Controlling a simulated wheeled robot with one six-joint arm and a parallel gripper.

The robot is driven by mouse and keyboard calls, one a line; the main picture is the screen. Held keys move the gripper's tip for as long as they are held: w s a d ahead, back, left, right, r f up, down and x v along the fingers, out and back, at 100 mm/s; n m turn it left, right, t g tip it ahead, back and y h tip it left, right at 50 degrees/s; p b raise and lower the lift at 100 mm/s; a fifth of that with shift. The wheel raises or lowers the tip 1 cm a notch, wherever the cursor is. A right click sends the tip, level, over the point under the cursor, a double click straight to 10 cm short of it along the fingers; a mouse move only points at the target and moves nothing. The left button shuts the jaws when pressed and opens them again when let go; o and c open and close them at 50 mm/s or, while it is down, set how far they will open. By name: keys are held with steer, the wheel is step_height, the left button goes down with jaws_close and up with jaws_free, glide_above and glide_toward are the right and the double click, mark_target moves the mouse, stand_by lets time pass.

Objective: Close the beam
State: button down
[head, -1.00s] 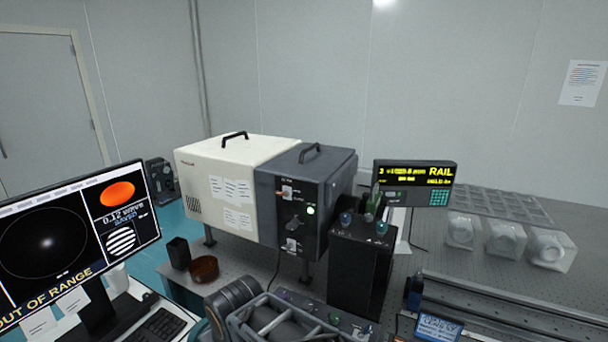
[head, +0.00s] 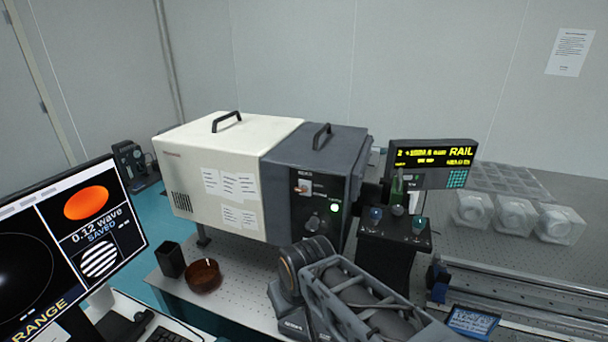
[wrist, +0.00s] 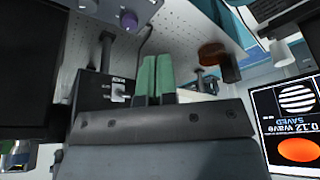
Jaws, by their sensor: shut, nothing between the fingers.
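The beam source housing is a box with a cream left part (head: 215,185) and a dark grey right part (head: 312,160). Its dark front panel carries an upper switch on a white plate (head: 304,187) with an orange lever, a lit green lamp (head: 335,208) and a dark knob (head: 318,222). The lower panel is hidden behind my arm. In the wrist view, which is upside down, my gripper (wrist: 155,75) has green fingers shut together, with nothing between them. A dark panel with a white switch plate (wrist: 118,91) shows just left of the fingers. I cannot tell whether they touch.
A black stand with coloured knobs (head: 390,250) and a RAIL display (head: 433,165) stand right of the housing. A brown bowl (head: 203,277) and a black cup (head: 169,260) sit in front. A monitor (head: 80,240) stands left; wrapped optics (head: 515,217) lie right.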

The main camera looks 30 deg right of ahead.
steer(key=w+d+r+n+g+y+p, duration=0.1)
steer(key=w+d+r+p, duration=0.1)
steer(key=w+r, duration=0.35)
steer(key=w+d+r+n+p, duration=0.1)
steer(key=w+d+r+p, duration=0.1)
steer(key=r, duration=0.6)
steer(key=w+d+r+n+g+y+p, duration=0.1)
steer(key=w+d+r+n+p, duration=0.2)
steer(key=r, duration=0.4)
step_height(320, 180, up, 10)
steer(key=r+n+y+p, duration=0.1)
steer(key=n+y+p, duration=0.1)
steer(key=n+p, duration=0.15)
glide_above(303, 175)
steer(key=s+d, duration=0.3)
steer(key=shift+w+d+g, duration=0.2)
steer(key=shift+g, duration=0.2)
steer(key=shift+f, duration=0.1)
steer(key=x, duration=0.8)
steer(key=s+x, duration=0.1)
steer(key=x, duration=0.3)
steer(key=shift+a, duration=0.1)
steer(key=shift+s+a+f, duration=0.15)
steer(key=shift+f, duration=0.2)
steer(key=shift+s+a+f, duration=0.1)
steer(key=shift+a+f, duration=0.05)
steer(key=shift+f, duration=0.25)
steer(key=shift+f, duration=0.15)
